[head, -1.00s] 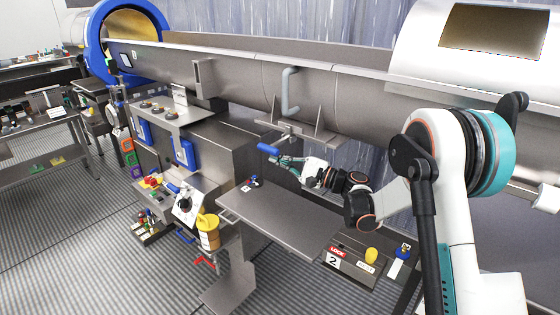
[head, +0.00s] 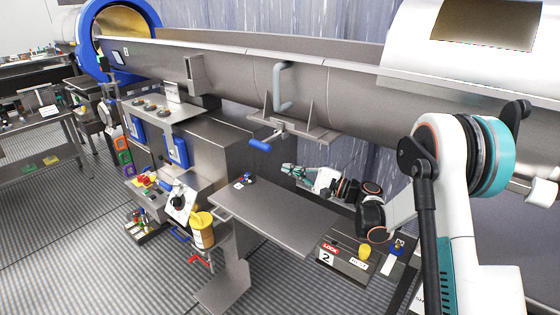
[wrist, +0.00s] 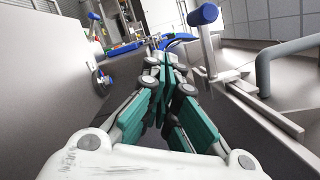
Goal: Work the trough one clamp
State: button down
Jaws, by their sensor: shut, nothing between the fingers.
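The trough one clamp shows as a blue-handled lever (head: 260,145) under the bracket of the long steel trough (head: 220,75). Its grip points left in the head view. In the wrist view the blue grip (wrist: 204,13) tops a metal stem at upper right, joined to a metal bracket. My gripper (head: 286,169) is below and right of the grip in the head view, apart from it. In the wrist view my gripper's teal fingers (wrist: 165,62) are together and empty, left of the clamp stem with a gap between.
A grey shelf (head: 270,216) lies below my gripper. A steel cabinet (head: 222,148) stands to the left, with blue boxes (head: 178,150) on its side. A yellow container (head: 202,232) stands left of the shelf. A grey pipe handle (head: 281,88) rises above the clamp bracket.

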jog(key=shift+p+v, duration=0.4)
jog(key=shift+v, duration=1.75)
jog(key=shift+s+f, duration=0.1)
jog(key=shift+f, duration=0.05)
